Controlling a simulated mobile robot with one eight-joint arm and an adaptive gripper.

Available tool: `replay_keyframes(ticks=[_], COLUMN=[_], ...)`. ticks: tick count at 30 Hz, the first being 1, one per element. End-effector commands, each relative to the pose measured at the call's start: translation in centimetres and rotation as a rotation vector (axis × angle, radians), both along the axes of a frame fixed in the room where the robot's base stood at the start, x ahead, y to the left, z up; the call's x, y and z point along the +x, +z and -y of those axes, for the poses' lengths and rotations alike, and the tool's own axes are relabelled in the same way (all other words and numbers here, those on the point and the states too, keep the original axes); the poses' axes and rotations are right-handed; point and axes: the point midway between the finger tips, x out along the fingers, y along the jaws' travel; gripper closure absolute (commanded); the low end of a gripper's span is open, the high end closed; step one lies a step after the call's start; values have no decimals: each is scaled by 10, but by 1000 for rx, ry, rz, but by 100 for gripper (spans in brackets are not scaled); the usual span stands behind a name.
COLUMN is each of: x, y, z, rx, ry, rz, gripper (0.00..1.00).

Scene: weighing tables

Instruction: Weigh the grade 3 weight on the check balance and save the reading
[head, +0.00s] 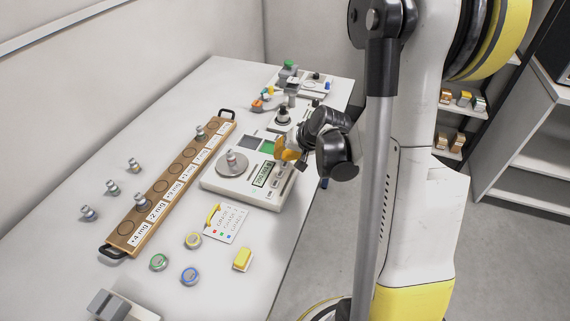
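The check balance is probably the white balance (213,183) in the middle of the table. A metal weight (232,162) stands upright on its round pan. I cannot read its grade. The display (262,175) is lit, with digits too small to read. My gripper (283,153) has orange-yellow fingers and is over the right side of this balance, by its keys, clear of the weight. Whether it touches a key or how far its fingers are apart is too small to tell. A grade card (223,222) with coloured dots lies in front of the balance.
A wooden rack (147,235) with mg labels holds two weights; several weights (112,188) stand left of it. More instruments (283,118) stand behind.

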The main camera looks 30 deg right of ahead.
Motion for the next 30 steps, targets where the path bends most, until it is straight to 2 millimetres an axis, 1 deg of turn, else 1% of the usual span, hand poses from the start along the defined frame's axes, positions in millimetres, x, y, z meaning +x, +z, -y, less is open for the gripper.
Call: replay_keyframes(ticks=[23, 30], x=[0, 0], y=[0, -8], z=[0, 0], rx=[0, 0], ry=[0, 0], rz=[0, 0], gripper=[100, 100])
